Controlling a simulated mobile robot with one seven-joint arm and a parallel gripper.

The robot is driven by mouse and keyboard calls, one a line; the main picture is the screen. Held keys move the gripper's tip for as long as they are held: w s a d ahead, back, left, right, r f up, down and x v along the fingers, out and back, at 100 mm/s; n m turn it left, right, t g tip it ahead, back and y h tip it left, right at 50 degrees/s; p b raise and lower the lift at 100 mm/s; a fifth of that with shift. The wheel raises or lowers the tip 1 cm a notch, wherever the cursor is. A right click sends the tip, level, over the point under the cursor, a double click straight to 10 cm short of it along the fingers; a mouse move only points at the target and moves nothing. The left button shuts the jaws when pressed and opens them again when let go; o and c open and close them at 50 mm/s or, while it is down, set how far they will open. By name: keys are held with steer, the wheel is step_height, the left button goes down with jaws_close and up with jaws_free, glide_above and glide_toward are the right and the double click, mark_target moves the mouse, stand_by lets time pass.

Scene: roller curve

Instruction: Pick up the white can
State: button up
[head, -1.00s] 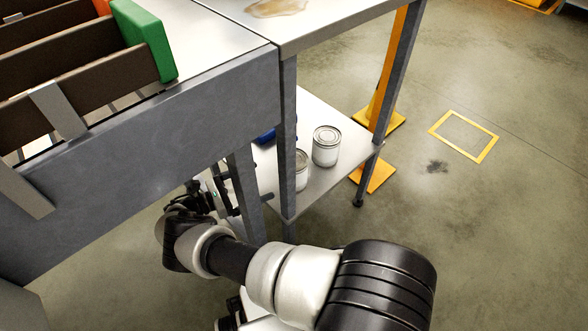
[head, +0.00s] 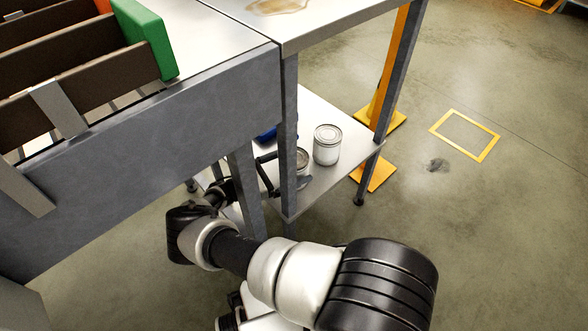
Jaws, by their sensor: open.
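A white can (head: 327,147) with a grey metal lid stands upright on the lower shelf (head: 322,180) of the table. A second can (head: 302,160) stands to its left and nearer, mostly hidden by the table leg and a finger of my gripper. My gripper (head: 278,172) is open at the shelf's left side, reaching in behind the table leg. Its fingers lie close to the second can; the leg hides whether they touch it. The clearly visible can is apart from my gripper.
Grey table legs (head: 289,135) stand between the camera and the shelf. A blue object (head: 266,136) is partly visible deeper on the shelf. The tabletop (head: 330,18) overhangs above. Yellow posts (head: 392,60) stand behind; the floor at right is open.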

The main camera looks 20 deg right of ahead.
steer(key=c, duration=1.3)
steer(key=shift+r, duration=0.1)
